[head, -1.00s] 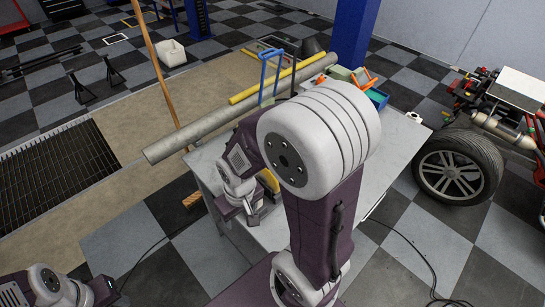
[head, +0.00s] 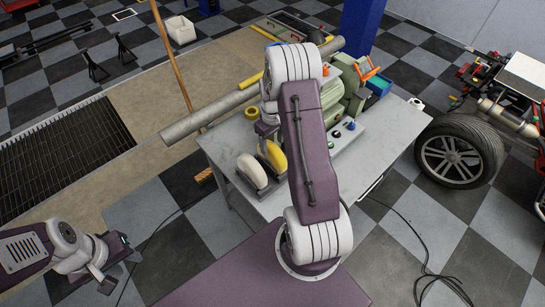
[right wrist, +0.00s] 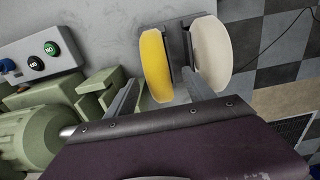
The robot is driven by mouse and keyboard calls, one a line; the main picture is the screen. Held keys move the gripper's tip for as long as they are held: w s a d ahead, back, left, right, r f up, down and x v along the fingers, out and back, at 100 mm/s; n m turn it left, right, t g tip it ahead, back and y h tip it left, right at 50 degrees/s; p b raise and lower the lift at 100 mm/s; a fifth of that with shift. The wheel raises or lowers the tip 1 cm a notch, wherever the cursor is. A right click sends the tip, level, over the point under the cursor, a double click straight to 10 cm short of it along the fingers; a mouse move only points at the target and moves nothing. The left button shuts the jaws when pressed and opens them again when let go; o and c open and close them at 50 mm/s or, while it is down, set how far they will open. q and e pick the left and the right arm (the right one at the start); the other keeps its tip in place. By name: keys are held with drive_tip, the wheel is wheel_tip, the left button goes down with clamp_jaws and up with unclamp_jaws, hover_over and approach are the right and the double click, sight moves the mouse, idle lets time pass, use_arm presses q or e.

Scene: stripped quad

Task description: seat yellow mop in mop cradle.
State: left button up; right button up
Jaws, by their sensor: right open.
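The yellow mop (head: 272,156), a thick disc, stands on edge near the front left of the grey bench. In the right wrist view the yellow mop (right wrist: 155,66) is left of a white disc (right wrist: 211,53). Grey upright plates (right wrist: 180,42), seemingly the mop cradle, show between the discs. I cannot tell whether the yellow mop is seated in it. My right gripper (head: 266,128) is just behind the discs, its fingers (right wrist: 158,100) spread either side of the yellow mop's near edge, not closed on it. My left gripper (head: 117,272) is empty with spread fingers, off the bench at lower left.
The bench (head: 375,160) carries a green machine (head: 345,88) with a button panel (head: 346,133), right of the mops. A yellow ring (head: 252,113) lies behind them. The bench's front right is clear.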

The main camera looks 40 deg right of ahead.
sight(271, 145)
drive_tip(key=shift+w+f, duration=0.15)
drive_tip(key=shift+f, duration=0.4)
drive_tip(key=shift+w+f, duration=0.15)
drive_tip(key=shift+f, duration=0.4)
drive_tip(key=shift+w+f, duration=0.1)
drive_tip(key=shift+f, duration=0.05)
drive_tip(key=shift+d+f+p, duration=0.1)
drive_tip(key=shift+f+p, duration=0.25)
drive_tip(key=shift+p, duration=0.15)
wheel_tip(271, 145, down, 4)
drive_tip(key=shift+d+r+p, duration=0.1)
drive_tip(key=shift+p, duration=0.5)
drive_tip(key=shift+f, duration=0.3)
use_arm(q)
drive_tip(key=shift+w+r, duration=0.15)
drive_tip(key=shift+r, duration=0.45)
drive_tip(key=shift+w+r, duration=0.15)
drive_tip(key=shift+r, duration=0.45)
use_arm(e)
clamp_jaws()
